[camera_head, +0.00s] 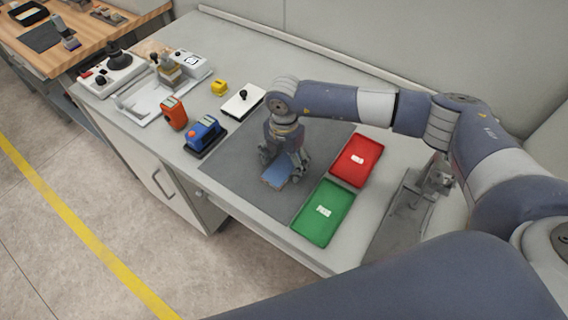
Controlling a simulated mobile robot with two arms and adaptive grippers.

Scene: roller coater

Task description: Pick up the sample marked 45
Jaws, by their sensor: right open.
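A small flat blue sample (277,174) with a brownish front edge is on or just above the dark grey mat (238,165). Any number on it is too small to read, so I cannot tell whether it is the one marked 45. My right gripper (283,167) points down over the mat and is open, its fingers around or right beside the sample. The gripper hides part of the sample's far side, and I cannot tell whether the fingers touch it. My left gripper is not in view.
A green tray (313,226) and a red tray (350,172) lie right of the mat, with white labels. Left of it stand a blue device (203,132), an orange device (174,112) and a white block (243,101). A grey metal fixture (408,205) is at right.

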